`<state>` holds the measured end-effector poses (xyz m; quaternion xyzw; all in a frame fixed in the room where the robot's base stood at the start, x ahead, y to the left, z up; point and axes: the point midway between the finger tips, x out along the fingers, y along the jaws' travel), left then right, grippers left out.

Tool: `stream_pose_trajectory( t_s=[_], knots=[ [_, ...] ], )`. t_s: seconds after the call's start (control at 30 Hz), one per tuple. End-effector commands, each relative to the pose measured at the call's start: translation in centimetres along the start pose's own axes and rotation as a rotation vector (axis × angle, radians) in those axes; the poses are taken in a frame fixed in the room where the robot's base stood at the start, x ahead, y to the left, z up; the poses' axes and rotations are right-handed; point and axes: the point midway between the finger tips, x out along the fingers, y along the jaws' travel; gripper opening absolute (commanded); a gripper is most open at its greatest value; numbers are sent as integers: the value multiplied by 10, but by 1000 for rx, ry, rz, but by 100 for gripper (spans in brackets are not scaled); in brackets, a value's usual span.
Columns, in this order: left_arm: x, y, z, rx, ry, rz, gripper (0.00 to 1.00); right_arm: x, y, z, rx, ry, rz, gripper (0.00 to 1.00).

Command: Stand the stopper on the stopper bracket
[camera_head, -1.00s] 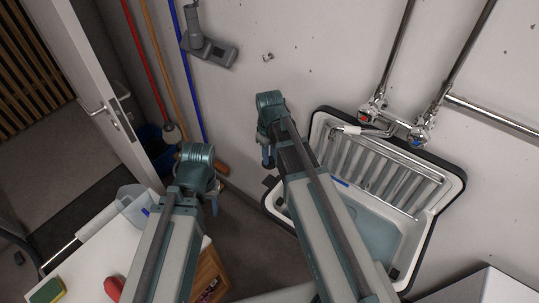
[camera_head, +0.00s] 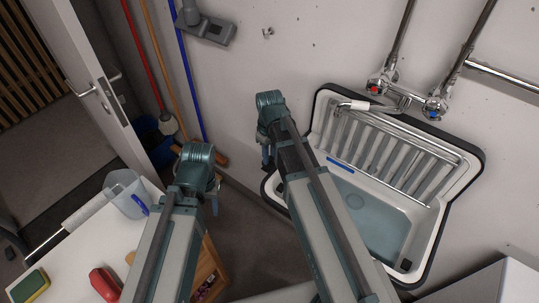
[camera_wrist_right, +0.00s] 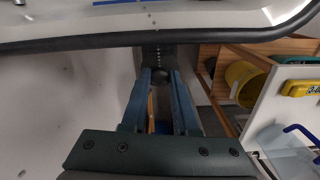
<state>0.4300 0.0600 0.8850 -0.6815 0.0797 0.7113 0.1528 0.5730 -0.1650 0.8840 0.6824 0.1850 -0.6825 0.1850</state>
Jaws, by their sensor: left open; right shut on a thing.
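My right gripper (camera_wrist_right: 160,88) points down beside the left end of the sink. In the right wrist view its blue fingers are shut on a small dark thing (camera_wrist_right: 161,80), which looks like the stopper; the fingers hide part of it. A black perforated plate (camera_wrist_right: 157,55), which looks like the stopper bracket, sits under the sink's black rim, right at the fingertips. I cannot tell whether the stopper touches it. In the head view the right gripper (camera_head: 267,157) is mostly hidden by its arm. My left gripper (camera_head: 214,197) is open and empty, left of the right one.
The white sink (camera_head: 440,215) with black rim holds water and a blue pen-like item (camera_head: 340,165). At left a white table (camera_head: 70,262) bears a clear jug (camera_head: 124,193), a sponge (camera_head: 30,286) and a red item (camera_head: 104,283). A wooden crate (camera_head: 210,265) stands beside it.

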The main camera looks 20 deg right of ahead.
Motion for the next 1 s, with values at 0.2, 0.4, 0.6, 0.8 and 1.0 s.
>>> stream_pose_trajectory(
  t_s=[0.2,0.4,0.6,0.8,1.0],
  knots=[
    [1,0,0,0,0,0,50,1,0,0,0,0,0,0],
    [1,0,0,0,0,0,50,1,0,0,0,0,0,0],
    [3,0,0,0,0,0,50,3,0,0,0,0,0,0],
    [6,1,0,0,0,0,50,6,0,0,0,0,0,0],
    [9,1,0,0,0,0,50,9,0,0,0,0,0,0]
  ],
)
